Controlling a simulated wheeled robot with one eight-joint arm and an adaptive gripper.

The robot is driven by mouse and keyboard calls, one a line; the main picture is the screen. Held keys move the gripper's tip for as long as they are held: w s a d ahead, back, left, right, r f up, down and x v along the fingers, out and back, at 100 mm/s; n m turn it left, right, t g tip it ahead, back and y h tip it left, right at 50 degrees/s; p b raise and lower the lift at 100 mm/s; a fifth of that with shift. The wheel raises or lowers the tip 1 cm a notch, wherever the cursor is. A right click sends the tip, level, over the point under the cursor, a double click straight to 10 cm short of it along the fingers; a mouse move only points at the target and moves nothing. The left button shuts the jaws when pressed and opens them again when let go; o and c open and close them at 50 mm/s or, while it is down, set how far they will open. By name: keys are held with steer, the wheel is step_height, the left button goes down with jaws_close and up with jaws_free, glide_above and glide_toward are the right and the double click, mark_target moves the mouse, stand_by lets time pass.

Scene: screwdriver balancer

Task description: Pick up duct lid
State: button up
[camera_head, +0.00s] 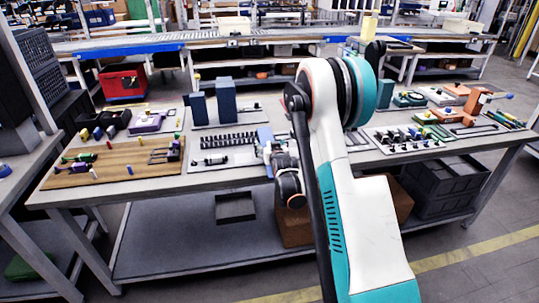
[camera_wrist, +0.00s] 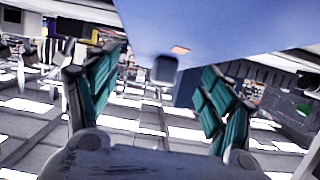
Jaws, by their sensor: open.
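I cannot pick out the duct lid with certainty in either view. In the wrist view my gripper (camera_wrist: 162,66) is open, with its two teal fingers wide apart and nothing between them. A pale blue, smooth surface fills the top of the wrist view, with a small dark square shape below it; I cannot tell what they are. In the head view my arm reaches over the front edge of the workbench (camera_head: 222,181), and its fingers are not clear there. A small blue upright part (camera_head: 265,136) stands on the bench just left of my arm.
Left on the bench lie a wooden board (camera_head: 111,173) with small tools and a purple part (camera_head: 148,122). Two dark blue blocks (camera_head: 223,101) stand behind a black toothed rack (camera_head: 229,141). Trays of small parts fill the right side. A dark crate (camera_head: 444,185) sits on the lower shelf.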

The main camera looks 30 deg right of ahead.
steer(key=shift+w+d, duration=0.1)
steer(key=shift+w, duration=0.2)
steer(key=shift+c, duration=0.6)
steer(key=c, duration=1.2)
